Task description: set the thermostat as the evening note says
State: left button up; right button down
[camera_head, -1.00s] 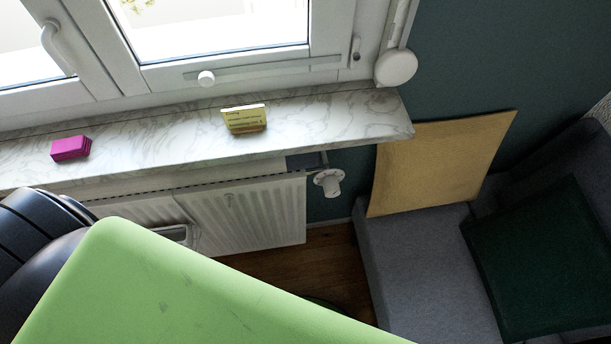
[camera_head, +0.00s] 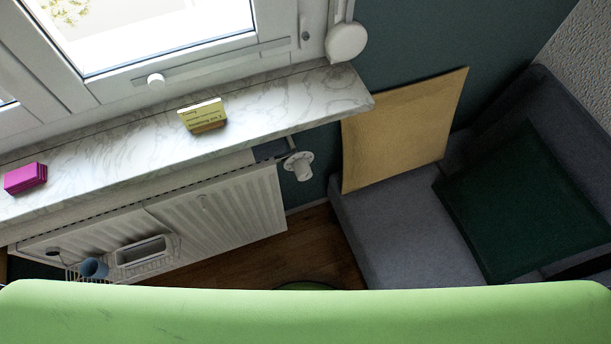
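The thermostat (camera_head: 299,166), a white round valve knob, sticks out at the right end of the white radiator (camera_head: 215,205), below the sill. Its dial setting is too small to read. The note (camera_head: 203,115), a small yellow card with dark lines of text, stands on the marble window sill. Its text is too small to read with certainty. Neither of my grippers is in view.
A magenta block (camera_head: 25,178) lies on the sill (camera_head: 110,150). A grey sofa (camera_head: 390,225) with a dark green cushion (camera_head: 520,200) and a tan panel (camera_head: 400,130) stands right of the thermostat. A blue cup (camera_head: 94,267) sits by the radiator. A large green surface (camera_head: 300,315) fills the bottom.

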aim_at(300, 167)
jog(key=j+z, duration=0.1)
jog(key=z, duration=1.25)
jog(key=k+j+z, duration=0.2)
jog(key=k, duration=0.25)
